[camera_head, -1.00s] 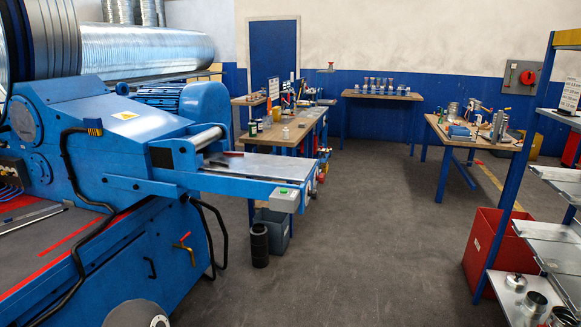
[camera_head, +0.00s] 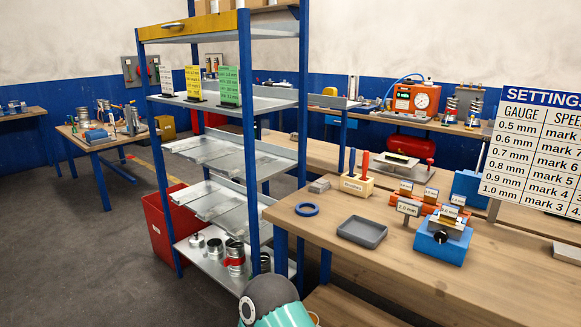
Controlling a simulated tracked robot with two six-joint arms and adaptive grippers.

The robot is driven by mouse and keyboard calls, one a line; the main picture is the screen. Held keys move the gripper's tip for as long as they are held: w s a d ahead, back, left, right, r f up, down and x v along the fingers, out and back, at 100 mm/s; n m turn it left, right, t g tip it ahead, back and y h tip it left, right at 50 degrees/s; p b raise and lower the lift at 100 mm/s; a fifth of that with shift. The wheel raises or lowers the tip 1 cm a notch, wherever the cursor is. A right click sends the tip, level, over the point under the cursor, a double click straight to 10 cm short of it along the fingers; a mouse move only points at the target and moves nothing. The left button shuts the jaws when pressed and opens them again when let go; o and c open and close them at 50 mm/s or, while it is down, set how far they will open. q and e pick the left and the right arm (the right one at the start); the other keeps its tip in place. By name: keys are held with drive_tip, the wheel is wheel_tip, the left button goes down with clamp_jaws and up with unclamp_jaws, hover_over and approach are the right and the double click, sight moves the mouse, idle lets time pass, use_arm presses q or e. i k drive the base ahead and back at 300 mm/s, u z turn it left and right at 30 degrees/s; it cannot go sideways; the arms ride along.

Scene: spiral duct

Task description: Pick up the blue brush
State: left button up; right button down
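I cannot make out a blue brush for certain. A wooden block (camera_head: 356,187) on the near workbench holds upright tools, among them slim dark blue handles (camera_head: 351,162) and a red handle (camera_head: 365,163); what the tools are is too small to tell. A blue ring (camera_head: 307,209) lies flat on the bench near its left corner. Neither of my grippers is in view; only a rounded dark and teal part of my own arm shows at the bottom edge.
The workbench (camera_head: 420,290) fills the right, with a grey tray (camera_head: 362,232), a blue clamp-like device (camera_head: 443,240) and a settings board (camera_head: 535,150). A blue-framed shelf rack (camera_head: 251,150) stands left of it, beside a red bin (camera_head: 168,215). Open floor (camera_head: 80,260) lies at left.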

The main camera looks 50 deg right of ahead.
sight(353, 150)
drive_tip(key=u, duration=0.95)
drive_tip(key=i, duration=0.15)
drive_tip(key=z, duration=2.65)
drive_tip(key=k, duration=0.75)
drive_tip(key=z, duration=0.4)
drive_tip(key=i, duration=0.65)
